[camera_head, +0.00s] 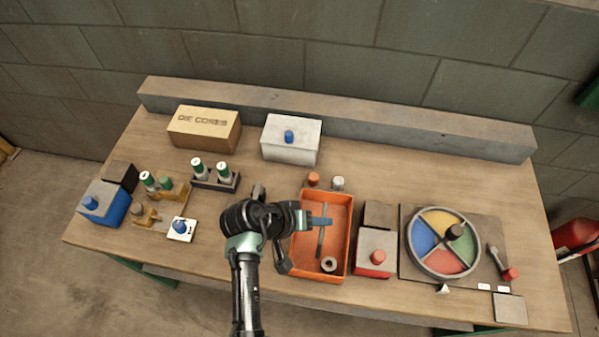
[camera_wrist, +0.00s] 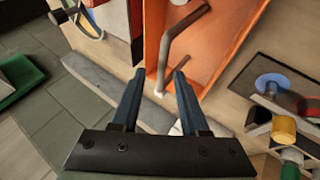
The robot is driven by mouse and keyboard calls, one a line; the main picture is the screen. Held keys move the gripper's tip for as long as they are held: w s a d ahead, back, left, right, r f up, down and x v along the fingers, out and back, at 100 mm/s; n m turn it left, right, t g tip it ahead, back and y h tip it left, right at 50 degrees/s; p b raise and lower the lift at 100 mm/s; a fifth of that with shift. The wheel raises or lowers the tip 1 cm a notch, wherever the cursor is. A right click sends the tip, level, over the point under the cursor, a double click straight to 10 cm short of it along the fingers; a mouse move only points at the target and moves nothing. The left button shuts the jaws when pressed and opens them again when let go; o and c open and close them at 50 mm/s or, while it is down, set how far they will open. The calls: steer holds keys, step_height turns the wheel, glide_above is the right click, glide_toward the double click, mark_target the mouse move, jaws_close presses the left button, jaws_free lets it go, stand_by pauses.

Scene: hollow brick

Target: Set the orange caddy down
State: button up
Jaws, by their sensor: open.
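The orange caddy (camera_head: 345,262) is an open box that appears to rest on the wooden table, right of the arm. A grey rod (camera_head: 321,243) and a grey ring-like piece (camera_head: 328,264) show within its outline. My gripper (camera_head: 322,221) reaches in from the left, its blue fingers over the caddy. The bent grey rod (camera_wrist: 176,42) lies just beyond the fingertips, against the orange caddy wall (camera_wrist: 228,40). The exact gap between fingers and rod cannot be told.
A red-buttoned block (camera_head: 376,257) and a colored wheel (camera_head: 445,243) stand right of the caddy. Two small cylinders (camera_head: 313,179) (camera_head: 338,183) stand behind it. A white block (camera_head: 290,140) and a box (camera_head: 204,128) are at the back. Several small parts crowd the left.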

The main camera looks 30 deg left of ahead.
steer(key=v, duration=0.8)
steer(key=shift+r, duration=0.2)
steer(key=shift+s+a, duration=0.1)
